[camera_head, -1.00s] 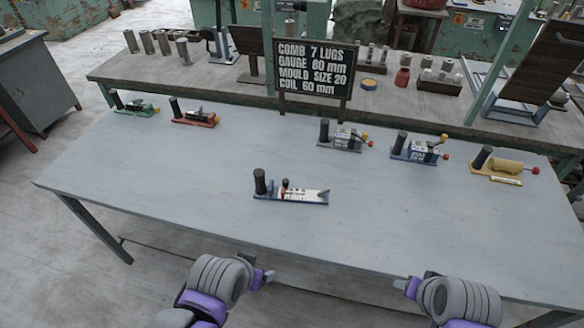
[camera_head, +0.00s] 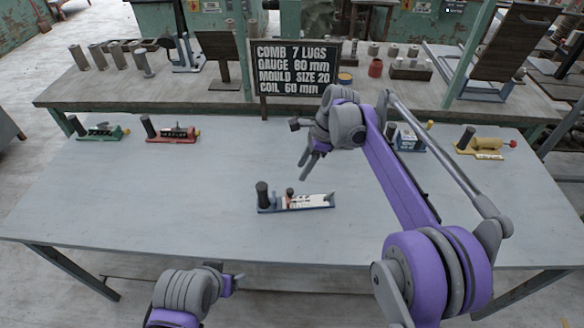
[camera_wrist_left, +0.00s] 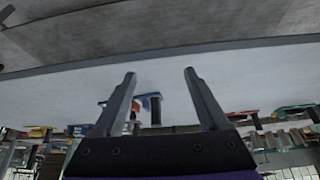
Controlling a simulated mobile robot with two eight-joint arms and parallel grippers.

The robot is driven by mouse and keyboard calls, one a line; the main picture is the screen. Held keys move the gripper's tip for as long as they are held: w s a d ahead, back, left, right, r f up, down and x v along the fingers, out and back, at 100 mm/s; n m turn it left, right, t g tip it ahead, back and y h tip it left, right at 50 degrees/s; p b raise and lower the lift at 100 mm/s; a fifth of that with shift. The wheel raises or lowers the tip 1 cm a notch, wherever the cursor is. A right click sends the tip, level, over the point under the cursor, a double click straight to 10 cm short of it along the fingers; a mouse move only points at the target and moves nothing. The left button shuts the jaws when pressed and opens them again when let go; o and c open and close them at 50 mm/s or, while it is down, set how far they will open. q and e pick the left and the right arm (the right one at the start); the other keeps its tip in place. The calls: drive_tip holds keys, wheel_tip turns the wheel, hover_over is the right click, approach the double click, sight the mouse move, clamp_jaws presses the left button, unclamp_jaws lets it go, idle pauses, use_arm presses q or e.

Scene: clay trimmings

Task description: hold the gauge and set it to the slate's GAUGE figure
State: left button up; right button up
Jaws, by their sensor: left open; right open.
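The gauge (camera_head: 296,204) lies near the middle of the table, with a blue base, a black upright handle at its left end, a pale scale and a small red-and-dark slider. Its setting is too small to read. The slate (camera_head: 294,68) stands behind the table; its GAUGE line appears to read 80 mm. My right gripper (camera_head: 306,168) is open and empty, above and behind the gauge, apart from it. My left gripper (camera_head: 236,281) is open and empty at the table's front edge. In the left wrist view its fingers (camera_wrist_left: 160,75) are spread, with a blue, black-handled tool beyond.
A green tool (camera_head: 100,133) and a red tool (camera_head: 173,135) stand at the back left. A blue tool (camera_head: 408,140) and a yellow tool (camera_head: 482,146) stand at the back right. My right arm hides part of the table's right side. The table's left front (camera_head: 130,200) is clear.

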use_arm(q)
drive_tip(key=w+a+m+y, duration=0.2)
drive_tip(key=w+m+y, duration=0.2)
drive_tip(key=w+m, duration=0.35)
drive_tip(key=m+t+y, duration=0.6)
drive_tip(key=m+y, duration=0.4)
drive_tip(key=m, duration=0.9)
approach(258, 185)
drive_tip(key=shift+w+a+f, duration=0.4)
drive_tip(key=shift+w+f, duration=0.05)
drive_tip(key=shift+f, duration=0.1)
drive_tip(key=x, duration=1)
drive_tip(key=shift+w+a, duration=0.15)
drive_tip(key=shift+w, duration=0.2)
